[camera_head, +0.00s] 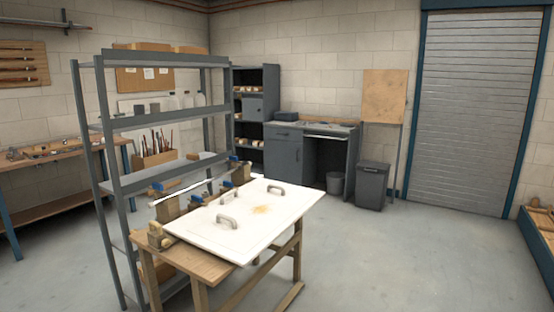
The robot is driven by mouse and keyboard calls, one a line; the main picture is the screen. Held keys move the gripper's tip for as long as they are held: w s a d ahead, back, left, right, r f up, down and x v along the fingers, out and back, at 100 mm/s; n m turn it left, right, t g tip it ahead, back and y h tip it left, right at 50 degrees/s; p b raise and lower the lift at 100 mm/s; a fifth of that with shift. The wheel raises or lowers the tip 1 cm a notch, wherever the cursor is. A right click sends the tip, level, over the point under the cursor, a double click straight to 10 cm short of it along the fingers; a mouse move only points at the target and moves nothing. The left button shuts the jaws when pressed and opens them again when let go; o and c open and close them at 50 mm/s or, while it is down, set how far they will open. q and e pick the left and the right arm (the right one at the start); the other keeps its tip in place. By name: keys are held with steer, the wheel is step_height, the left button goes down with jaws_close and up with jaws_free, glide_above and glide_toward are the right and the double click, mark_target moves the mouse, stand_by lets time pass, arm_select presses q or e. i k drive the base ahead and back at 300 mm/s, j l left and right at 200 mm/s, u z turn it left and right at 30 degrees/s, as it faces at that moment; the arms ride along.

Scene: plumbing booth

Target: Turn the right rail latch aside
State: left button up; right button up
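A white panel (262,222) with several grey handles lies on a wooden trestle table (195,265). A pale rail (188,190) runs along the panel's far side. Small brown blocks with blue parts stand along it, one at its left (165,205) and one at its right end (237,168). These may include the rail latches, but they are too small to tell which is the right latch or how it is turned. A tan block (158,237) stands at the table's near left corner. Neither of my grippers is in view.
A grey metal shelf rack (112,150) stands close behind and left of the table. A workbench (50,158) is at the far left. A grey desk (310,150) and a bin (371,186) stand at the back. Floor (420,260) to the right is clear.

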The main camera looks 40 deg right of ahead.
mark_target(234, 158)
steer(key=z, duration=1.15)
steer(key=i+l+z, duration=1)
steer(key=i, duration=0.35)
steer(key=i+z, duration=0.35)
steer(key=i+u, duration=0.15)
steer(key=i, duration=1.7)
steer(key=i+u, duration=0.2)
steer(key=i, duration=0.35)
steer(key=i+l+u, duration=0.2)
steer(key=i, duration=0.4)
steer(key=i+l+u, duration=0.2)
steer(key=i, duration=0.35)
steer(key=i+u, duration=0.8)
steer(key=u, duration=0.15)
steer(key=i+l+u, duration=0.25)
steer(key=u, duration=0.2)
steer(key=i+l+u, duration=0.5)
steer(key=k+j, duration=0.1)
